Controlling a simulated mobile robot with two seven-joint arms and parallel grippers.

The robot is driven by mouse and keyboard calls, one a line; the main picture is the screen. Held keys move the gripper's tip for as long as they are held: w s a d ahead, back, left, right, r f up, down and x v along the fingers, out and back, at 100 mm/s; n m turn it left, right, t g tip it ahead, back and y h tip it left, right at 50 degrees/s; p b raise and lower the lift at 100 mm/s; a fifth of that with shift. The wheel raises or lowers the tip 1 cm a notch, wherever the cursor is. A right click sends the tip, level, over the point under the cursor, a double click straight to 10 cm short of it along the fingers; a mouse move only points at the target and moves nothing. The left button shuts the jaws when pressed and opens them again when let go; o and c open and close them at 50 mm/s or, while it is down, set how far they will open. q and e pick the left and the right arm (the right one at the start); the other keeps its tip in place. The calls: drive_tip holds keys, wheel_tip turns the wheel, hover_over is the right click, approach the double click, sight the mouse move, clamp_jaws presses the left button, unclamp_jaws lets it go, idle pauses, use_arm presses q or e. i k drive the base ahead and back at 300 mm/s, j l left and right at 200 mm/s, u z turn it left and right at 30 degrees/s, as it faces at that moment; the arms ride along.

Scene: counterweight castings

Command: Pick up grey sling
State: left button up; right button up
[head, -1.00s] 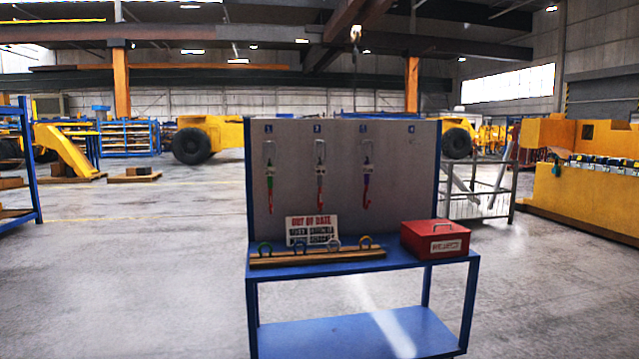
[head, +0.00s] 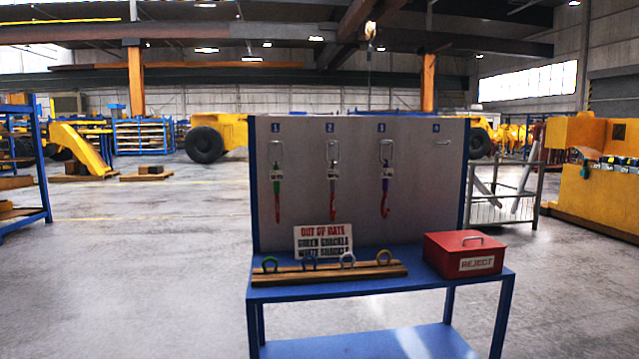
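The grey sling (head: 332,190) hangs at the position marked 2 on the grey backboard (head: 420,200), between two other slings. It has a pale loop at the top, a grey body with a light tag, and a red hook at the lower end. A green sling (head: 277,185) hangs to its left under 1, and a purple sling (head: 385,190) hangs to its right under 3. The peg under 4 (head: 441,143) is bare. Neither of my grippers shows in the head view.
A blue bench (head: 380,283) carries the board. On it are a wooden rack (head: 330,274) with several coloured shackles, an "OUT OF DATE" sign (head: 323,240) and a red REJECT box (head: 464,254). The floor (head: 150,290) in front and left is clear.

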sight(333, 174)
drive_tip(key=i+l+u, duration=0.1)
drive_tip(key=i, duration=0.4)
drive_tip(key=i+l+u, duration=0.15)
drive_tip(key=i, duration=0.3)
drive_tip(key=i+l+u, duration=0.1)
drive_tip(key=i+l, duration=0.15)
drive_tip(key=i, duration=0.25)
